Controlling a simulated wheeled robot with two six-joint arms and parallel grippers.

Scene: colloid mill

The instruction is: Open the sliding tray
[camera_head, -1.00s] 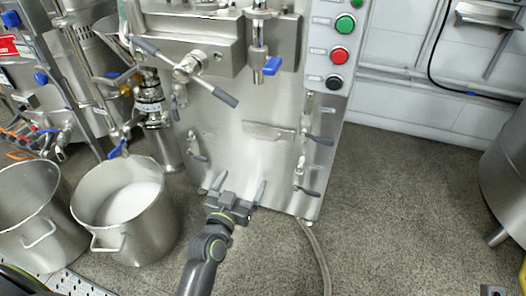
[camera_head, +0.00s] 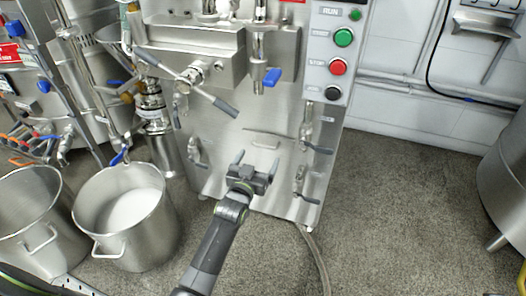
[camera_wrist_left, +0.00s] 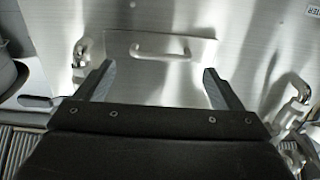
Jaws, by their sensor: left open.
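A steel front panel (camera_head: 275,135) with a small bar handle (camera_head: 265,145) sits low on the machine's front and looks like the sliding tray. Its face lies flush with the machine in the head view. In the left wrist view the panel (camera_wrist_left: 205,50) and its handle (camera_wrist_left: 160,50) are straight ahead, at the top middle. My left gripper (camera_head: 256,160) is open and empty, just below the handle in the head view. In the left wrist view its fingers (camera_wrist_left: 158,68) lie either side of the handle, apart from it. My right gripper is not in view.
Clamp levers (camera_head: 316,149) flank the panel, and a long crossbar handle (camera_head: 188,80) is above left. A blue-handled valve (camera_head: 272,77) hangs above. A pot of white material (camera_head: 128,215) stands at left.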

